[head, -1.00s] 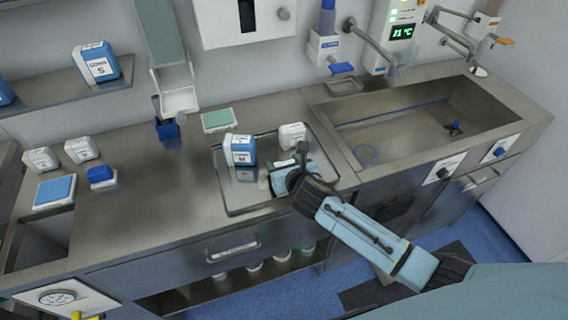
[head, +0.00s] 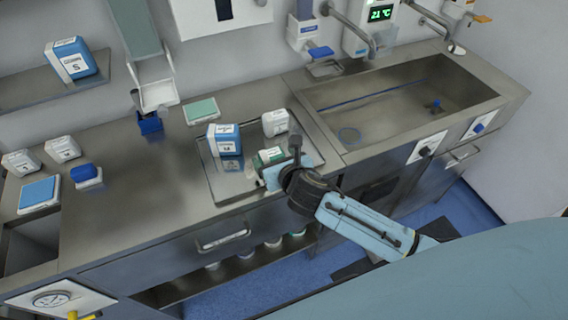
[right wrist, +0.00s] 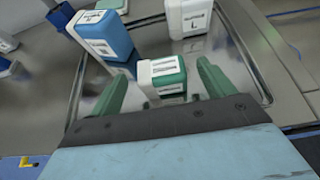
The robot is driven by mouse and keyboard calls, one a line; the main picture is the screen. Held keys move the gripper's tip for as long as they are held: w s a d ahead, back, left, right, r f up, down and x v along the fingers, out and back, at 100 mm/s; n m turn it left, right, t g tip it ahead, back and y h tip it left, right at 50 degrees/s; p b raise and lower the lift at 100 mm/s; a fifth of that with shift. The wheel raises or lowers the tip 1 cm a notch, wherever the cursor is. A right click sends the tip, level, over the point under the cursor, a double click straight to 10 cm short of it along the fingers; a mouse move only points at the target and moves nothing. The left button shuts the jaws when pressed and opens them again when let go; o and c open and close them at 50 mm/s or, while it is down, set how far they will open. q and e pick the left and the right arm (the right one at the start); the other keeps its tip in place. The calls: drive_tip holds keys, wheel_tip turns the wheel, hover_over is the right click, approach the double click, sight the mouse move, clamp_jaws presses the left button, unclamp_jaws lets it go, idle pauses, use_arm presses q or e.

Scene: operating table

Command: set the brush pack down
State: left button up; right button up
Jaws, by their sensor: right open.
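The brush pack, a small white and green box (right wrist: 163,76), stands on the steel tray (right wrist: 240,62) in the right wrist view. It also shows in the head view (head: 270,155), partly hidden by my right gripper. My right gripper (right wrist: 160,88) is open, with one green finger on each side of the pack and visible gaps between fingers and pack. In the head view the right gripper (head: 272,172) is over the tray's front right part. My left gripper is not in view.
A blue and white box (head: 224,140) stands left of the pack and a white box (head: 275,123) behind it, both on the tray. The sink (head: 400,100) is to the right.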

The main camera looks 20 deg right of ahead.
drive_tip(key=v, duration=0.7)
drive_tip(key=shift+p, duration=0.3)
idle(0.9)
